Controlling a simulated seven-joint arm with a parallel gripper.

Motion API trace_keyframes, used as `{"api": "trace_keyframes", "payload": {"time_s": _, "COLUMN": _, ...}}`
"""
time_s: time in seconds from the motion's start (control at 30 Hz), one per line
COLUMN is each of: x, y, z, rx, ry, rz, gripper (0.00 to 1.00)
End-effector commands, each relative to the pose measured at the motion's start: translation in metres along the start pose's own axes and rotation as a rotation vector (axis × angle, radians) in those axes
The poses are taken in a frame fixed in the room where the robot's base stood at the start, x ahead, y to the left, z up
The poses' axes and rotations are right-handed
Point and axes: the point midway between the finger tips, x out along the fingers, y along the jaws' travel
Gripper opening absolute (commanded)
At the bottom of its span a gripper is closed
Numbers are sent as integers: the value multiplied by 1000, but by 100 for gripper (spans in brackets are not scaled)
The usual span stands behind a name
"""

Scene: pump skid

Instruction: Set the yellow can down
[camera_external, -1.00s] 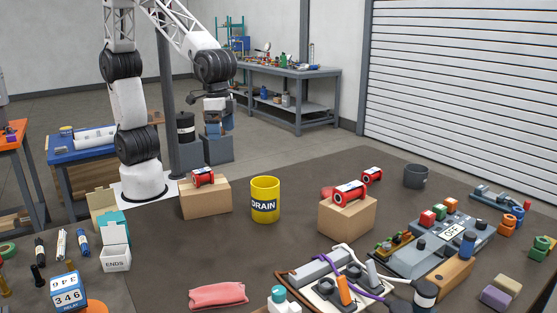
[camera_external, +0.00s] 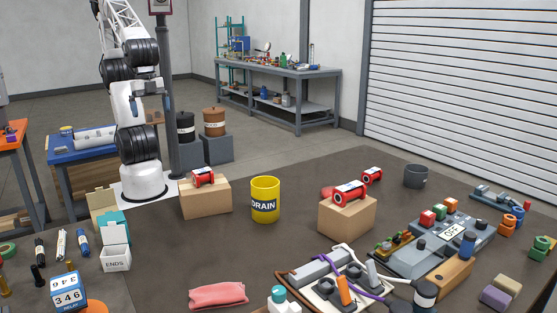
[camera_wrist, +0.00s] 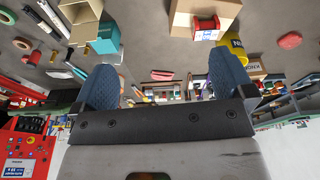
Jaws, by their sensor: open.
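The yellow can (camera_external: 265,199), labelled DRAIN, stands upright on the dark table between two cardboard boxes. It also shows in part at the right of the wrist view (camera_wrist: 232,58). My gripper (camera_wrist: 160,85) is open, with its two blue fingers wide apart and nothing between them. In the external view my gripper (camera_external: 145,100) is up in front of my own arm, high above the table and well to the left of the can, not touching it.
A cardboard box (camera_external: 206,201) with a red part on top stands left of the can. Another box (camera_external: 347,217), bearing a red part, stands to its right. A dark grey cup (camera_external: 416,176) is farther right. A red cloth (camera_external: 218,295) lies in front. Bare table surrounds the can.

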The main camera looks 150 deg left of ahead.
Motion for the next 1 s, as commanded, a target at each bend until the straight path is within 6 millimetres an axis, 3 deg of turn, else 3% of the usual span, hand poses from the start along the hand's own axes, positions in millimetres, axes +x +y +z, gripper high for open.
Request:
{"api": "trace_keyframes", "payload": {"time_s": 0.1, "x": -2, "y": 6, "z": 21, "rx": 55, "ry": 13, "rz": 6, "gripper": 100}}
{"api": "trace_keyframes", "payload": {"time_s": 0.3, "x": -2, "y": 9, "z": 36, "rx": 100, "ry": 21, "rz": 10, "gripper": 100}}
{"api": "trace_keyframes", "payload": {"time_s": 1.0, "x": -2, "y": 10, "z": 37, "rx": 103, "ry": 22, "rz": 10, "gripper": 100}}
